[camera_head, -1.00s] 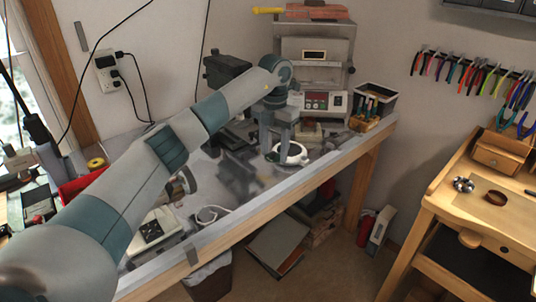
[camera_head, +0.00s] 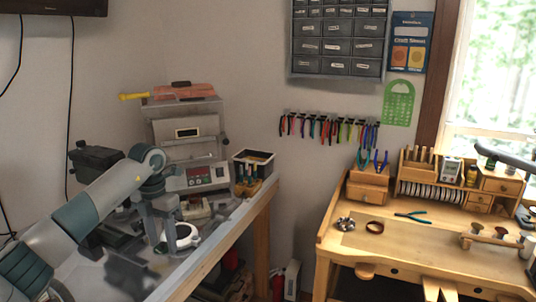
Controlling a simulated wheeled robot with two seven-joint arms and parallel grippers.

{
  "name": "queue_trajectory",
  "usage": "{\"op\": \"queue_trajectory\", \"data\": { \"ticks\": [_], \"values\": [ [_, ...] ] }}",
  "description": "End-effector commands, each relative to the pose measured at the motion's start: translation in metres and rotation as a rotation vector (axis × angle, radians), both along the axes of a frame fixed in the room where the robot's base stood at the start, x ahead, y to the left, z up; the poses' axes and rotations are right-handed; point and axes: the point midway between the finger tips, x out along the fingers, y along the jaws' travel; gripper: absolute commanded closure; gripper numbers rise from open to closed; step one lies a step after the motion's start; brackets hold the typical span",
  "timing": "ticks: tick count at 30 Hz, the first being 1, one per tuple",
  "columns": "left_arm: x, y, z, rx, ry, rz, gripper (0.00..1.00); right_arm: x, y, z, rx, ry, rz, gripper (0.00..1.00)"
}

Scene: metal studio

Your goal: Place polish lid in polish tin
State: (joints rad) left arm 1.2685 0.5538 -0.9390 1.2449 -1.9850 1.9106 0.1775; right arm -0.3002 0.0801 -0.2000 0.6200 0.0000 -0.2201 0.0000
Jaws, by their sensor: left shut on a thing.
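My left gripper (camera_head: 163,236) points down over the grey bench at the left, its fingers shut. A small round white-rimmed thing with a dark middle (camera_head: 186,238) shows at its right finger; it may be the polish lid, and the fingers partly hide it. I cannot tell if it touches the bench top. A small open brown round thing (camera_head: 375,227) on the wooden workbench (camera_head: 420,245) may be the polish tin; I cannot tell for sure. My right gripper is not in view.
A kiln-like metal box (camera_head: 188,140) and a dark bin (camera_head: 254,166) stand behind the gripper. A shiny metal piece (camera_head: 345,223) and blue pliers (camera_head: 412,217) lie on the wooden workbench. A floor gap separates the two benches. Pliers hang on the wall (camera_head: 320,128).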

Motion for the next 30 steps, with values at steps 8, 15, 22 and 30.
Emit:
{"op": "queue_trajectory", "data": {
  "ticks": [8, 15, 22, 30],
  "values": [
    [-0.028, -0.025, -0.002, 0.002, -0.001, -0.485, 0.76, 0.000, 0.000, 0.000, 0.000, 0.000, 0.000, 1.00],
    [-0.067, -0.050, -0.010, 0.001, 0.001, -0.997, 0.76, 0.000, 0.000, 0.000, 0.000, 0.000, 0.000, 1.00],
    [-0.115, -0.071, -0.021, 0.000, 0.002, -1.501, 0.76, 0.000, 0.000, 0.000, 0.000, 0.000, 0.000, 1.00],
    [-0.184, -0.090, -0.035, 0.000, 0.002, -2.102, 0.76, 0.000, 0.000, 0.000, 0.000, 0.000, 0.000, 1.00]
  ]
}}
